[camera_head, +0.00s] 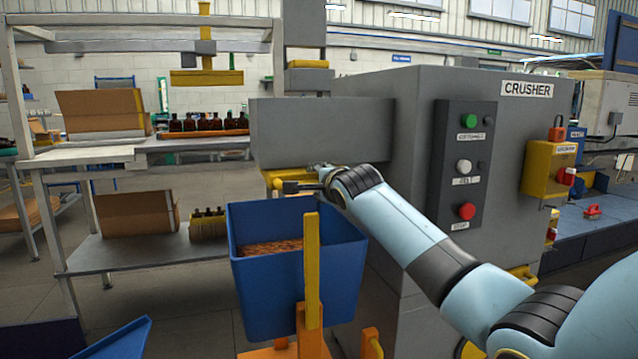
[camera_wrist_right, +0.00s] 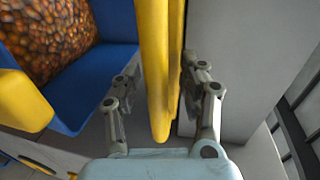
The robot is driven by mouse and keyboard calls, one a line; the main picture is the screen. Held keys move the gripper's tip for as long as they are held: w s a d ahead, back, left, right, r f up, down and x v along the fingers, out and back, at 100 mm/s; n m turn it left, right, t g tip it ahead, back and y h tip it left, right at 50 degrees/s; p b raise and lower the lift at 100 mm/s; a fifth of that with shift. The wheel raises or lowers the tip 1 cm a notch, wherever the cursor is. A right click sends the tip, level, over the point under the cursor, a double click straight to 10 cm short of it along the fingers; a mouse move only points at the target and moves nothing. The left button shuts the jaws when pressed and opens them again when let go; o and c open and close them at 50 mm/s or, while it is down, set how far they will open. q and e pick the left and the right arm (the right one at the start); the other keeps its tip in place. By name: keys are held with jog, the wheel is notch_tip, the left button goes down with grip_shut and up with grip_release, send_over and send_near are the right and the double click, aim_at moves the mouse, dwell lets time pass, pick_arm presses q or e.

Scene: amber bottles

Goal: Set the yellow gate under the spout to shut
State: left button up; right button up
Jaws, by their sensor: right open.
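The yellow gate (camera_head: 277,177) shows as a yellow piece under the grey spout housing (camera_head: 320,130) of the crusher, partly hidden by my right gripper (camera_head: 296,186). In the right wrist view, a long yellow bar (camera_wrist_right: 154,45), seemingly part of the gate, runs between the fingers of my right gripper (camera_wrist_right: 158,76). The gripper is open, with a finger on either side of the bar. I cannot tell whether either finger touches it. Whether the gate stands open or shut is not clear. My left gripper is not in view.
A blue bin (camera_head: 300,285) with amber bits stands below the spout, with a yellow upright (camera_head: 312,260) in front. The grey crusher (camera_head: 405,100) has a button panel (camera_head: 465,165). Shelving (camera_head: 90,156) with cartons and bottles stands at left.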

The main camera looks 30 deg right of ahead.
jog(key=shift+s, duration=0.1)
jog(key=v, duration=1.2)
jog(key=shift+d+f, duration=0.1)
jog(key=s+f+n+g+y, duration=0.1)
jog(key=s+f+g, duration=0.35)
jog(key=f, duration=0.95)
jog(key=s+a+f+n+g, duration=0.1)
jog(key=s+f+n, duration=0.1)
jog(key=s+f, duration=0.85)
jog(key=s+f+n+g+y, duration=0.1)
jog(key=s+f+g, duration=0.25)
jog(key=f, duration=1.35)
jog(key=s+a+f+n+g, duration=0.1)
jog(key=s+f+n, duration=0.4)
jog(key=s, duration=0.8)
jog(key=s+a+f+n+g, duration=0.2)
jog(key=s+f+n, duration=0.4)
jog(key=s, duration=0.7)
jog(key=s+a+f+n+g+y, duration=0.1)
jog(key=s+a+f+n+g, duration=0.1)
jog(key=s+f+n, duration=0.4)
jog(key=s+f, duration=0.3)
jog(key=s, duration=0.4)
jog(key=shift+s+f, duration=0.2)
jog(key=shift+s, duration=0.15)
